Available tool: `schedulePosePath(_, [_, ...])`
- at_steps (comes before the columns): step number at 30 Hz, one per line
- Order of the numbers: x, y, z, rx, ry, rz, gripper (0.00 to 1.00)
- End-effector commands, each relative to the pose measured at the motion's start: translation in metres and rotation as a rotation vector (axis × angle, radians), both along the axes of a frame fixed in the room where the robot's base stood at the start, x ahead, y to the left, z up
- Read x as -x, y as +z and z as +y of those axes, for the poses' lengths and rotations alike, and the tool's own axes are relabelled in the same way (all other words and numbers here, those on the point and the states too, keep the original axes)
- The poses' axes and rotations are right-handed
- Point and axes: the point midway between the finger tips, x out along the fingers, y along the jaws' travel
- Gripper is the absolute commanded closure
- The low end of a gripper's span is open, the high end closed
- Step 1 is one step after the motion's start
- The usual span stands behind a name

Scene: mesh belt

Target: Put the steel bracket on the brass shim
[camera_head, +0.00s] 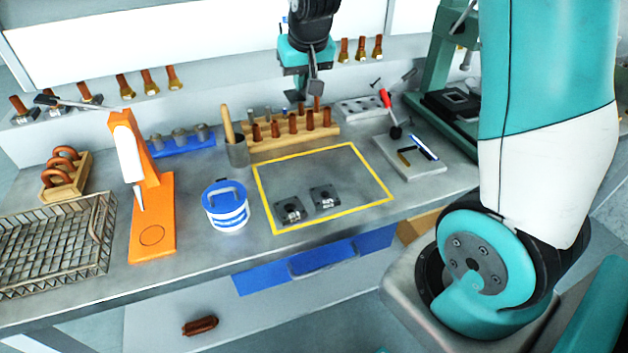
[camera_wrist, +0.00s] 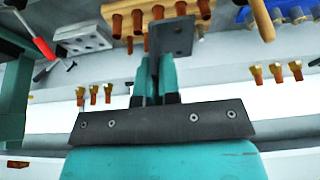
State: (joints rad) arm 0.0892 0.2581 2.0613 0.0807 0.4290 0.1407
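The grey steel bracket (camera_wrist: 171,37) is between the fingertips of my gripper (camera_wrist: 154,72) in the wrist view. The fingers are close together on it. In the head view my gripper (camera_head: 304,84) is raised above the back of the bench, with the grey bracket (camera_head: 316,88) hanging below it.
A yellow outline (camera_head: 262,187) on the bench holds two dark blocks (camera_head: 290,210) (camera_head: 325,196); its back part is clear. Near it stand a blue-and-white tub (camera_head: 227,213), a wooden rack of copper pegs (camera_head: 290,137), a red-handled tool (camera_head: 387,100) and an orange stand (camera_head: 152,220).

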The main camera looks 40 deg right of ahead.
Motion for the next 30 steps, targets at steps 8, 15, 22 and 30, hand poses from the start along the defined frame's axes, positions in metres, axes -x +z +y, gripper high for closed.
schedulePosePath(8, [0.002,-0.065,0.000,-0.002,-0.005,0.013,1.00])
schedulePosePath(15, [0.002,-0.129,0.000,-0.002,-0.003,0.010,1.00])
schedulePosePath(22, [0.001,-0.155,0.000,-0.001,-0.002,0.005,1.00])
schedulePosePath(30, [0.001,-0.190,0.000,-0.001,-0.002,0.005,1.00])
